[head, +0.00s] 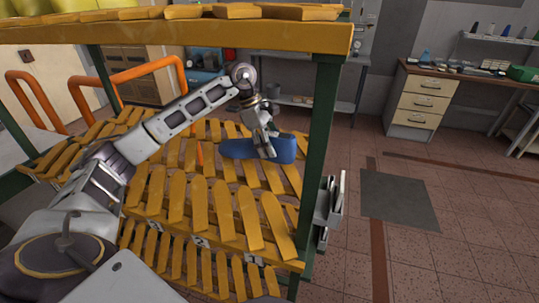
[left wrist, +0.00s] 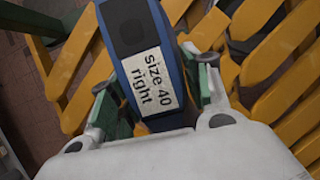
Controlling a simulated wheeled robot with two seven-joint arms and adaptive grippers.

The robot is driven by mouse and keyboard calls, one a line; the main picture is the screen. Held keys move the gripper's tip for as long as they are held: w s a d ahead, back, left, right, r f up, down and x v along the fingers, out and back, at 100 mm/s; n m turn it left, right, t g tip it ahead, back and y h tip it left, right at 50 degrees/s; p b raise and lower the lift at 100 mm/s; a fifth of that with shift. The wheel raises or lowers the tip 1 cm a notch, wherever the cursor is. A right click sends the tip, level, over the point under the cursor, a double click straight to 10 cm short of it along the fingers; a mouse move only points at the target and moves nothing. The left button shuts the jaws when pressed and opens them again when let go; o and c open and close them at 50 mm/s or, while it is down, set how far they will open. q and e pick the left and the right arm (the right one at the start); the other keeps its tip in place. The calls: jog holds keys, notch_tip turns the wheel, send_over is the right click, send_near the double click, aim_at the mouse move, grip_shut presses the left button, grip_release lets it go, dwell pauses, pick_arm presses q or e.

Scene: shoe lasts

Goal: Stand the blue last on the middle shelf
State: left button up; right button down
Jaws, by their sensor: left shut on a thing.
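The blue last (head: 285,148) is over the yellow-slatted middle shelf (head: 222,210), just left of the front green post. It lies roughly lengthwise across the head view; I cannot tell whether it touches the slats. My left gripper (head: 266,150) reaches in from the left, between the shelves, and is shut on the last. In the left wrist view the last (left wrist: 135,25) sits between the green-padded fingers (left wrist: 155,95), and its white label reads "size 40 right". My right gripper is not seen.
The upper shelf (head: 180,34) hangs above my left arm. The green post (head: 321,150) stands close right of the last. Another slatted level lies below. Orange rails (head: 150,70) stand behind at left. Open floor and a drawer desk (head: 425,98) are at right.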

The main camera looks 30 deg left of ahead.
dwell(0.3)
pick_arm(q)
jog(key=shift+f, duration=1.85)
jog(key=o, duration=1.5)
jog(key=shift+v, duration=6)
